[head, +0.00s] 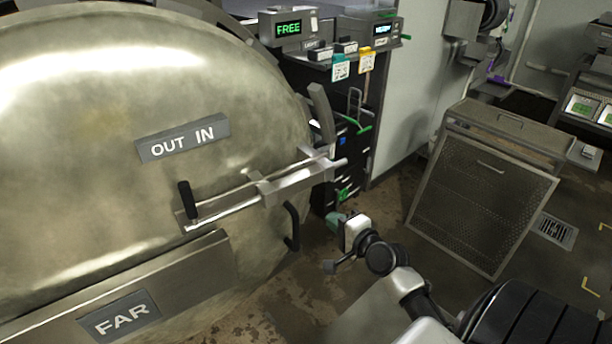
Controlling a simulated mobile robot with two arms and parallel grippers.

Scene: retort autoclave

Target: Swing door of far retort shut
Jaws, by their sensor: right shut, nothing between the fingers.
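The far retort's door (90,130) is a large round metal disc filling the left of the head view. It carries an "OUT IN" plate (182,139) and a "FAR" plate (119,316). A latch bar with a black knob (187,200) crosses its right side, and a dark curved handle (292,227) sits below the bar near the rim. Whether the door is fully against its frame cannot be told. My right gripper (335,222) is shut and empty, just right of the curved handle and apart from it. My left gripper is not in view.
A dark cabinet (345,160) with a "FREE" display (289,28) and coloured tags stands behind the door's right edge. A mesh-fronted metal basket (484,195) stands on the floor at right, near a floor drain (556,231).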

